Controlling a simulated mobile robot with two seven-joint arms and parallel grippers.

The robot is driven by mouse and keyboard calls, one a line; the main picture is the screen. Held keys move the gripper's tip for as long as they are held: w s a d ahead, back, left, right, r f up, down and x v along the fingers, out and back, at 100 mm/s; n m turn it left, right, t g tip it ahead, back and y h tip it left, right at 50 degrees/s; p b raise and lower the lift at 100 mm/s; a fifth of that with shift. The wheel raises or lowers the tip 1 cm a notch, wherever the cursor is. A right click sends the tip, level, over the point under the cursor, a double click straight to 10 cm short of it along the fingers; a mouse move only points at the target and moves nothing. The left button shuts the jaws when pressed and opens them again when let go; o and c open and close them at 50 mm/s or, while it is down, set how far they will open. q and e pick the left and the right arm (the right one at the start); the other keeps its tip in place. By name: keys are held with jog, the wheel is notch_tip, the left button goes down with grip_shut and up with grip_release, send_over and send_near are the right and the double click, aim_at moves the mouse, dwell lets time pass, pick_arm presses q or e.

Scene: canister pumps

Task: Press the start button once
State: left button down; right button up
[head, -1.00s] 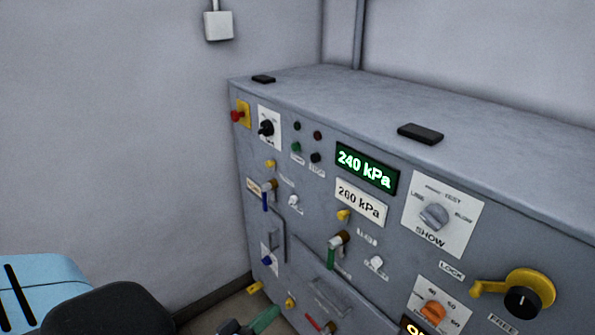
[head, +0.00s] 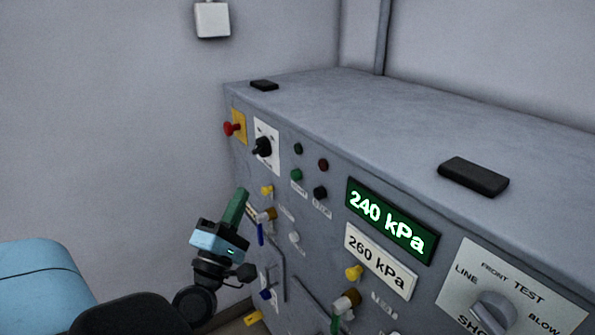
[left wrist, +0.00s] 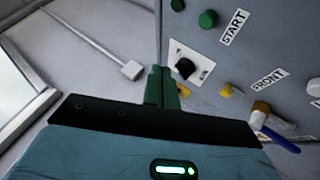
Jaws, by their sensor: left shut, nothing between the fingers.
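The start button (head: 296,175) is a small green button on the upper left of the grey panel, with a label under it. In the left wrist view the green button (left wrist: 208,19) sits beside a plate reading START. My left gripper (head: 242,192), with green fingers, is shut and empty. It is in front of the panel's left part, lower and to the left of the start button, apart from it. In the left wrist view its closed fingertips (left wrist: 160,70) point toward the panel's edge, left of the black selector knob (left wrist: 184,67). My right gripper is not in view.
A black stop button (head: 320,193) is right of the start button, with a dark green lamp (head: 298,148) and a red lamp (head: 322,165) above. A red mushroom button (head: 230,128) and yellow knob (head: 267,190) are close by. The display (head: 391,221) reads 240 kPa.

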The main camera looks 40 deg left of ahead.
aim_at(296, 175)
pick_arm(q)
jog(key=shift+s+r, duration=0.1)
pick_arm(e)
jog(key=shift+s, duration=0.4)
pick_arm(q)
jog(key=w+d, duration=0.2)
jog(key=w, duration=0.6)
jog(key=shift+w+d, duration=0.25)
jog(key=shift+w, duration=0.05)
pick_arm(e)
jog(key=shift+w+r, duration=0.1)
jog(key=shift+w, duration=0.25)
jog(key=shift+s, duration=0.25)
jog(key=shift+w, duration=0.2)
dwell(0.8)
pick_arm(q)
jog(key=shift+w, duration=0.1)
